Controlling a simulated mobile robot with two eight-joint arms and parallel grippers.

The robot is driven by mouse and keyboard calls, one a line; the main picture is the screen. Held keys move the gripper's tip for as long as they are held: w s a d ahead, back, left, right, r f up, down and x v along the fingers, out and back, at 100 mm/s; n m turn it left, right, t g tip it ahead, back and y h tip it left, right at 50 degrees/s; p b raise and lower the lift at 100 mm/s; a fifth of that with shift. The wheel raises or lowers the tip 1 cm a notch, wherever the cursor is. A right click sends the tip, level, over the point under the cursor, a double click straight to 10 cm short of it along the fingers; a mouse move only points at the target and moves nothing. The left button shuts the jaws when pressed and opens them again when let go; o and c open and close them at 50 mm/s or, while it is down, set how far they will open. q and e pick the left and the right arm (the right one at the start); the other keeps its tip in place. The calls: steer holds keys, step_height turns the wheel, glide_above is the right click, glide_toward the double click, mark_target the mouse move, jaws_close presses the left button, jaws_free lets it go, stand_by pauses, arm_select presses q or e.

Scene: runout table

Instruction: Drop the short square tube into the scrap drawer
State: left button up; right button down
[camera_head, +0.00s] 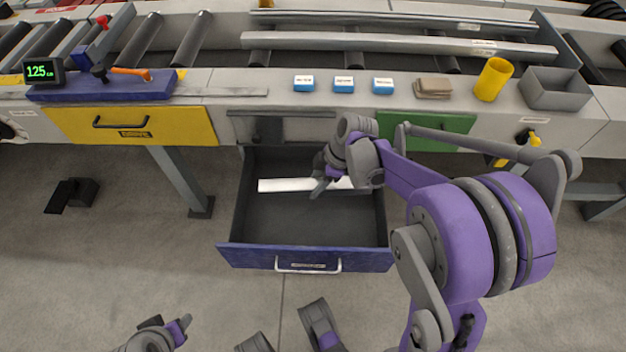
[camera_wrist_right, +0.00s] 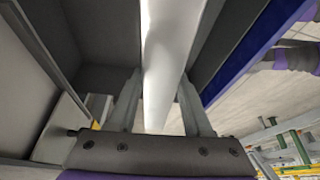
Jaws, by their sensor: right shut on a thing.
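The short square tube (camera_head: 285,185) is pale and lies lengthwise left to right across the inside of the open scrap drawer (camera_head: 240,252), in the head view. My right gripper (camera_head: 322,184) is shut on the tube, over the drawer's back half, and covers part of it. In the right wrist view the tube (camera_wrist_right: 168,65) runs between the two fingers, with the drawer's blue front (camera_wrist_right: 250,50) to the right. I cannot tell how far the tube is above the drawer floor. My left gripper (camera_head: 180,328) is at the bottom left, away from the drawer; its jaws are unclear.
A yellow drawer (camera_head: 130,126) and a green drawer (camera_head: 425,125) are shut on either side. Blue boxes (camera_head: 343,84), a yellow cup (camera_head: 492,79) and a grey bin (camera_head: 556,88) stand on the table edge above. Long bars (camera_head: 400,42) lie on the rollers. The drawer's front floor is clear.

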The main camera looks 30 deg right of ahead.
arm_select(q)
steer(key=f+b, duration=0.2)
steer(key=f, duration=0.2)
steer(key=shift+w+b, duration=0.25)
steer(key=shift+b, duration=0.15)
arm_select(e)
step_height(320, 180, down, 4)
steer(key=shift+f, duration=0.25)
steer(key=shift+c, duration=1.2)
jaws_free()
steer(key=p+v, duration=0.3)
steer(key=v, duration=0.8)
arm_select(q)
steer(key=r, duration=0.4)
steer(key=shift+s+r, duration=0.1)
steer(key=shift+s, duration=0.1)
arm_select(e)
steer(key=shift+f, duration=0.1)
